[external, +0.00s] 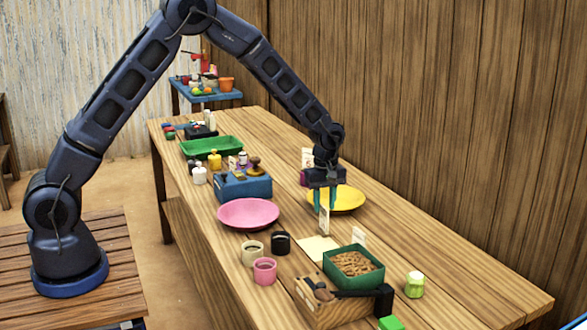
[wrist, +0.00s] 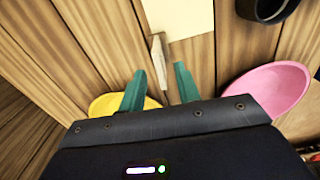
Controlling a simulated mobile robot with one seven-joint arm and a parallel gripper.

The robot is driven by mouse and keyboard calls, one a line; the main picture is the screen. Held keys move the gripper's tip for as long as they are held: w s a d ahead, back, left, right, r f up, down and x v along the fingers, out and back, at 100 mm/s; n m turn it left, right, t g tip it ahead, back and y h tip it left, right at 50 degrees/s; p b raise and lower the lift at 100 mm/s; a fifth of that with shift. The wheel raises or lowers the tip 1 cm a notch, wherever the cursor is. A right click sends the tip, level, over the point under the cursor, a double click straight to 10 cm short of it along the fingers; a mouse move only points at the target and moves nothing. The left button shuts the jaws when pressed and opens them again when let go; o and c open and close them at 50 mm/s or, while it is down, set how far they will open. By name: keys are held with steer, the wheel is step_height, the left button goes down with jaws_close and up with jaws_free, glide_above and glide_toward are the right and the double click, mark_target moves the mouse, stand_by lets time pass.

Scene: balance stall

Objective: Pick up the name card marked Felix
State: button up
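A small white upright card (external: 324,219) stands on the table in front of the yellow plate, directly below my gripper (external: 324,207). In the wrist view the card (wrist: 159,62) shows nearly edge-on, just beyond and between the teal fingertips of my gripper (wrist: 155,80). The fingers are apart and I see nothing held between them. Two other white cards stand on the table: one behind the yellow plate (external: 307,157) and one by the green box (external: 358,236). No writing is readable on any card, so I cannot tell which is marked Felix.
A yellow plate (external: 348,199) lies behind the near card, and a pink plate (external: 248,214) lies to its left. A flat cream sheet (external: 317,248), a black cup (external: 280,243) and a green box (external: 354,283) of brown pieces are close in front. The wooden wall (external: 450,110) stands behind.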

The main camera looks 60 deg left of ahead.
mark_target(324, 207)
steer(key=shift+d+f, duration=0.1)
steer(key=shift+f, duration=1.4)
jaws_close()
